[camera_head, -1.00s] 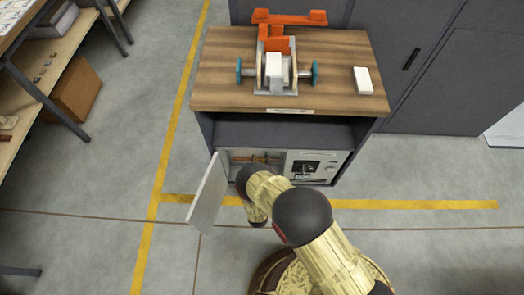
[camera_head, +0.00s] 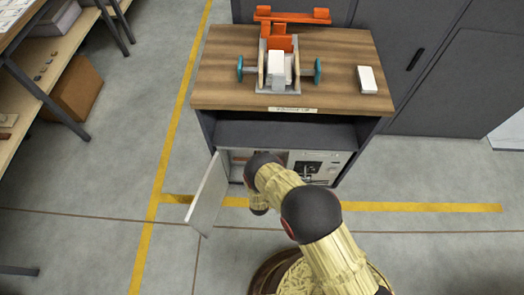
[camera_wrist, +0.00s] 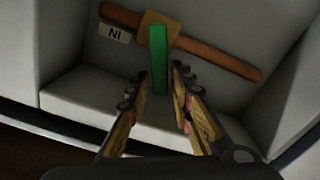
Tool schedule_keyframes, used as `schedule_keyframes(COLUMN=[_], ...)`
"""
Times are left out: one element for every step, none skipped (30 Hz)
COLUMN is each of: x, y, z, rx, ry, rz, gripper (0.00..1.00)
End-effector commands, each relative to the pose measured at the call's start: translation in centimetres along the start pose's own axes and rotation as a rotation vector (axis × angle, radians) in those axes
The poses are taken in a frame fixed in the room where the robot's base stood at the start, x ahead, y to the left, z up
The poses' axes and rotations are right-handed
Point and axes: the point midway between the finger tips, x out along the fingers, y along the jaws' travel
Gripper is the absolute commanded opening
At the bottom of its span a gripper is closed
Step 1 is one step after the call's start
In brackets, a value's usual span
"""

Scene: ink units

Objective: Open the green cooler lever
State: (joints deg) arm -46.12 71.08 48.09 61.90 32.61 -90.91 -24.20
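The green lever (camera_wrist: 158,60) stands upright in the wrist view, inside a pale compartment. It is set against a tan block (camera_wrist: 162,30) on a reddish-brown pipe (camera_wrist: 215,58). In the head view my arm reaches into the open left compartment of the cabinet (camera_head: 285,134), and hides the lever and the gripper there.
A white door (camera_head: 208,190) hangs open to the left of my arm. A white "NI" label (camera_wrist: 114,33) is beside the pipe. A panel (camera_head: 318,167) is to the right. The wooden top (camera_head: 225,85) holds an orange and grey device (camera_head: 280,60) and a white block (camera_head: 367,79).

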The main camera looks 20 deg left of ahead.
Motion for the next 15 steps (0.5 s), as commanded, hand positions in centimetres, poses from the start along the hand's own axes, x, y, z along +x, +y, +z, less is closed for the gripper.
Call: schedule_keyframes(x=[-0.01,-0.01,-0.01,-0.01,-0.01,-0.02,-0.02,-0.02,-0.02,-0.02,-0.02,-0.02,-0.02,-0.02,-0.02], y=[0.0,0.0,0.0,0.0,0.0,0.0,0.0,0.0,0.0,0.0,0.0,0.0,-0.01,-0.01,-0.01], z=[0.01,0.01,0.01,0.01,0.02,0.02,0.02,0.02,0.02,0.02,0.02,0.03,0.02,0.03,0.03], rx=[0.0,0.0,0.0,0.0,0.0,0.0,0.0,0.0,0.0,0.0,0.0,0.0,0.0,0.0,0.0], ry=[0.0,0.0,0.0,0.0,0.0,0.0,0.0,0.0,0.0,0.0,0.0,0.0,0.0,0.0,0.0], rz=[0.0,0.0,0.0,0.0,0.0,0.0,0.0,0.0,0.0,0.0,0.0,0.0,0.0,0.0,0.0], gripper=[0.18,0.16,0.14,0.12,0.1,0.08,0.06,0.05,0.02,0.01,0.0,0.0,0.0,0.0,0.0])
